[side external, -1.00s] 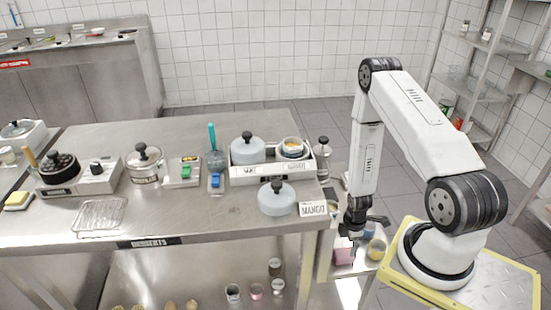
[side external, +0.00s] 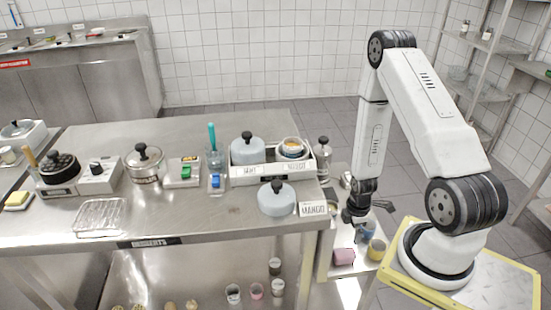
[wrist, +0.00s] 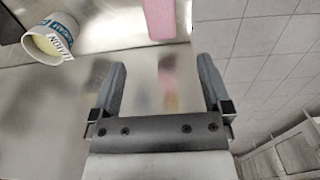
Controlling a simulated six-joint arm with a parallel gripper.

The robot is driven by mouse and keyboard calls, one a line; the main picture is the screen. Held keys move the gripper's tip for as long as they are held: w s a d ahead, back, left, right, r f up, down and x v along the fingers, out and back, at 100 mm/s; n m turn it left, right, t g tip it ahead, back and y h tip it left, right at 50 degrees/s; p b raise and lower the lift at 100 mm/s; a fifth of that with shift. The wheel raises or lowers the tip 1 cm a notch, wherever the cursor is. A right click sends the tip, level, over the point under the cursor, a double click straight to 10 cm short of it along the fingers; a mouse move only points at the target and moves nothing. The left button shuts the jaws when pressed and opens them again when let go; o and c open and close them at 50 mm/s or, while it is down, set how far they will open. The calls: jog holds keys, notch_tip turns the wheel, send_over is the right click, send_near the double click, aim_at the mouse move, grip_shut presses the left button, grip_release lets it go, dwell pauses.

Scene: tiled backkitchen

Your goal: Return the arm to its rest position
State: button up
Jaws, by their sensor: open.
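My gripper (side external: 368,210) hangs at the right of the steel table, over a small lower side shelf. In the wrist view my gripper (wrist: 162,85) has its two dark fingers spread wide, with nothing between them. My arm rises from its base on the yellow-edged plate and bends down at the elbow. The pink block also shows in the wrist view (wrist: 159,18), beyond the fingers. A labelled cup with yellow contents (wrist: 52,40) is at the upper left there.
The steel table (side external: 180,220) carries a lidded blue-grey pot (side external: 276,198), a MANGO card (side external: 313,208), a white tray (side external: 272,174) with a pot and bowls, and a burner (side external: 60,174). A wire shelf rack (side external: 490,90) stands at the far right. The floor behind the arm is clear.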

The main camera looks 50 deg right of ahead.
dwell(0.4)
jog(key=w+a+r+m, duration=0.1)
jog(key=w+a+r, duration=0.1)
jog(key=r, duration=0.4)
jog(key=w+a+r+m+h, duration=0.1)
jog(key=w+a+r, duration=0.2)
jog(key=r, duration=0.4)
jog(key=w+a+r+m, duration=0.1)
jog(key=w+a+r, duration=0.1)
jog(key=a+r, duration=0.3)
jog(key=shift+w+a+r+m, duration=0.1)
jog(key=shift+r+m, duration=0.05)
jog(key=shift+r, duration=0.5)
jog(key=shift+w+r+m, duration=0.1)
jog(key=shift+r+m, duration=0.05)
jog(key=shift+r, duration=0.45)
jog(key=a+r+m+t+y, duration=0.1)
jog(key=a+r+m, duration=0.3)
jog(key=a, duration=0.4)
jog(key=shift+a+r+m+t, duration=0.15)
jog(key=shift+r+m+t, duration=0.15)
jog(key=shift+m+t, duration=0.45)
jog(key=shift+r, duration=0.1)
